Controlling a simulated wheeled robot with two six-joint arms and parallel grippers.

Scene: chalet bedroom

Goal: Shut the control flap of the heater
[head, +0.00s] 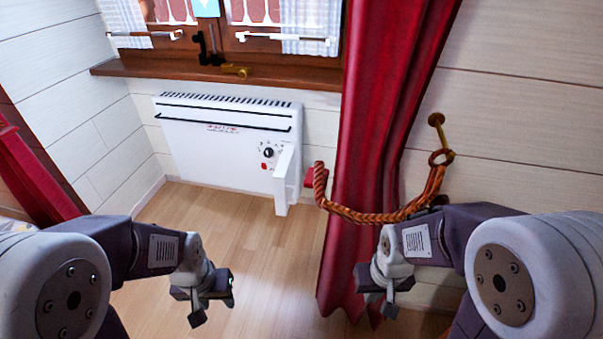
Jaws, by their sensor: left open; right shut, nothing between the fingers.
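A white wall heater (210,150) hangs below the window, with a slotted top and a dark bar across its front. Its control flap (285,180) is a white panel at the heater's right side that stands open, swung out from the front. A black dial (268,152) and a small red switch show uncovered beside it. My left gripper (212,310) is open and empty, low in front of the heater and apart from it. My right gripper (376,308) is shut and empty, low in front of the red curtain, right of the flap and apart from it.
A red curtain (385,120) hangs right of the heater. A braided orange tie rope (375,215) runs from a brass wall hook (437,120) across it, its end near the flap. The wooden floor (255,240) before the heater is clear. A wooden sill (200,75) juts out above.

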